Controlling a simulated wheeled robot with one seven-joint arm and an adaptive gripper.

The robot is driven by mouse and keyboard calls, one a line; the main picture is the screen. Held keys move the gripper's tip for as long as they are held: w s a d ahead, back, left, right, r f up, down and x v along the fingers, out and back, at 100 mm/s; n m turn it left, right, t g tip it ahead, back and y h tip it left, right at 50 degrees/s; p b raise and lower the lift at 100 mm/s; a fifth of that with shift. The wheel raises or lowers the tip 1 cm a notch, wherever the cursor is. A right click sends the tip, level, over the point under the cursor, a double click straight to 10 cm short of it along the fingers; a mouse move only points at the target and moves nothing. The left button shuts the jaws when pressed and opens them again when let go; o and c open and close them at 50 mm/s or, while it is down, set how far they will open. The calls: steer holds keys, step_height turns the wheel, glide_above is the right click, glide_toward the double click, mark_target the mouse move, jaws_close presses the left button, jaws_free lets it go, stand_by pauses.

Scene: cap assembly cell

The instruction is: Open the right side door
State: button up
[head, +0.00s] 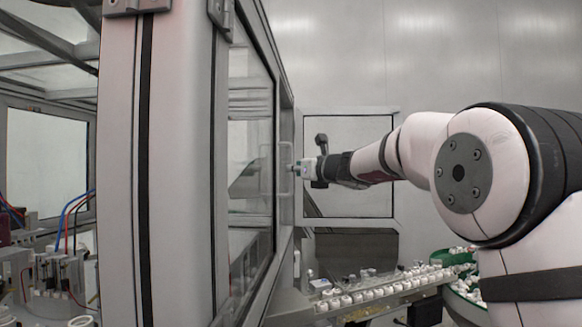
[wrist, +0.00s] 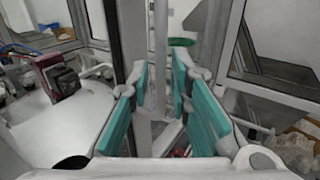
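The right side door (head: 250,150) is a grey-framed glass panel on the side of the machine enclosure, seen at a steep angle in the head view. It looks shut or nearly so. Its pale upright handle (head: 285,170) stands out from the door's far edge. My gripper (head: 298,168) is at the handle, reaching in from the right. In the wrist view my gripper (wrist: 160,85) has its teal-padded fingers apart. The upright handle bar (wrist: 160,35) shows between the fingertips, with narrow gaps on both sides. Whether either pad touches the bar is unclear.
A thick corner post (head: 180,180) stands left of the door. A rack of white caps (head: 370,292) and green bins (head: 465,262) lie low at the right, below my arm. A framed wall panel (head: 350,200) is behind. Machine parts (head: 60,270) sit inside the enclosure.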

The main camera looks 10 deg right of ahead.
mark_target(292, 190)
steer(key=shift+p+x, duration=0.4)
steer(key=shift+x, duration=1.35)
jaws_close()
